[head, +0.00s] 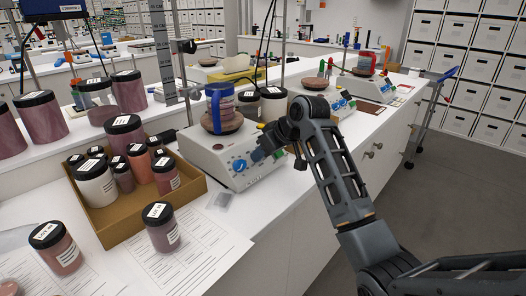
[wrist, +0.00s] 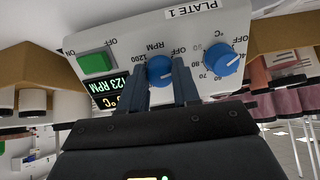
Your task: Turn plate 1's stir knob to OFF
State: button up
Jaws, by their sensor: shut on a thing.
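Plate 1 (head: 222,148) is the pale hot plate nearest me in the head view, with a blue-handled vessel (head: 219,103) on its top. In the wrist view, which is upside down, its panel (wrist: 190,35) carries the PLATE 1 label. The blue stir knob (wrist: 160,69), marked RPM, is between the fingers of my gripper (wrist: 164,82), which is shut on it. The display (wrist: 112,90) reads 123 RPM. The blue °C knob (wrist: 222,59) is beside it, free of the fingers; the head view shows it too (head: 239,165). My gripper (head: 262,151) hides the stir knob in the head view.
A green switch (wrist: 96,63) is on the same panel. A cardboard tray (head: 135,219) of pigment jars stands left of plate 1, with a loose jar (head: 161,227) in front. More hot plates (head: 340,101) stand farther along the bench. The bench in front of plate 1 is mostly clear.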

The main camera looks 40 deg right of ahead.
jog(key=n, duration=0.4)
jog(key=shift+n, duration=0.4)
dwell(0.4)
jog(key=o, duration=1.1)
jog(key=shift+c, duration=0.2)
jog(key=v, duration=0.8)
jog(key=shift+b, duration=0.35)
jog(key=shift+a+f, duration=0.1)
